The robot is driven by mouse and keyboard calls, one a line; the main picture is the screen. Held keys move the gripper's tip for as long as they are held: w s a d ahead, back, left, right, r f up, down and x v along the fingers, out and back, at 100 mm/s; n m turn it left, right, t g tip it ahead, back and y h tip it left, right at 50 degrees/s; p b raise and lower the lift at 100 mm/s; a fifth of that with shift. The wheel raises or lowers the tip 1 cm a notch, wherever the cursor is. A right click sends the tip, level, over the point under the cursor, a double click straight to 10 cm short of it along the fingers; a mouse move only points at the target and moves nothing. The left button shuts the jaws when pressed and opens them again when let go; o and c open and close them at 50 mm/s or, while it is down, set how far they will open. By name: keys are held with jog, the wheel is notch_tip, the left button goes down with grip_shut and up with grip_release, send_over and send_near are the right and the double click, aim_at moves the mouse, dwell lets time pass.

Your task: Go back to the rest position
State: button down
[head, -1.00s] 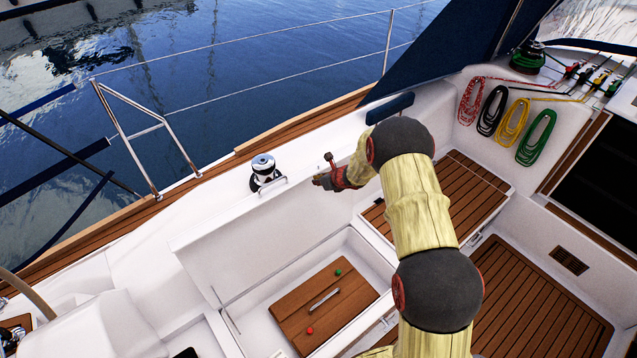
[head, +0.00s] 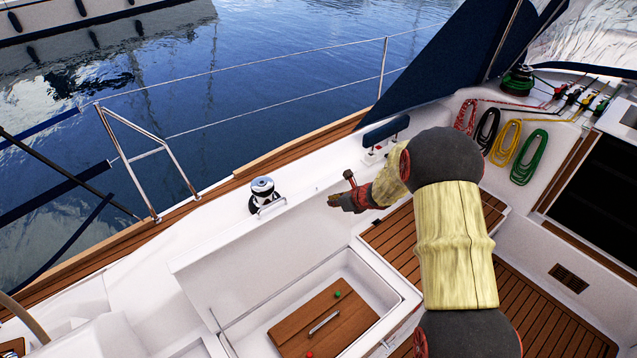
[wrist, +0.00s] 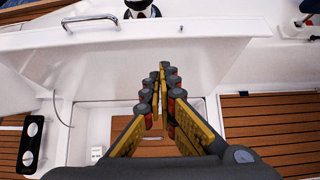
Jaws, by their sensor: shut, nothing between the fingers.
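My gripper (head: 336,200) is in the head view, left of my arm's elbow, raised above the cockpit bench by the open locker. Its fingers point left. In the wrist view my gripper (wrist: 162,70) has its two fingers together at the tips, with nothing between them. My arm's links cover part of the right side of the head view.
An open locker (head: 385,270) with a wooden board (head: 300,330) inside lies below my gripper. A winch (head: 263,190) stands on the side deck to its left. A steel rail (head: 145,157) and lifelines edge the water. Coiled ropes (head: 503,144) hang at right.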

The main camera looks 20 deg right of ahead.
jog(key=shift+s+r, duration=0.1)
jog(key=s+a+r+n+g+y+b, duration=0.1)
jog(key=s+a+r+n+g, duration=0.15)
jog(key=s+a+n, duration=0.5)
jog(key=s+a+r+n+g+y+b, duration=0.1)
jog(key=s+a+r+n+g, duration=0.15)
jog(key=s+n, duration=0.85)
jog(key=s+d+r+n+t+h+b, duration=0.1)
jog(key=s+r+n+b, duration=0.4)
jog(key=s, duration=0.8)
jog(key=s+d+r+n+t+h+b, duration=0.1)
jog(key=s+r+n+h+b, duration=0.3)
jog(key=s+r+n, duration=0.3)
jog(key=s+n+b, duration=0.1)
jog(key=s, duration=0.4)
jog(key=shift+s+d+r+h, duration=0.15)
jog(key=shift+s+d+h, duration=0.15)
jog(key=shift+s, duration=0.05)
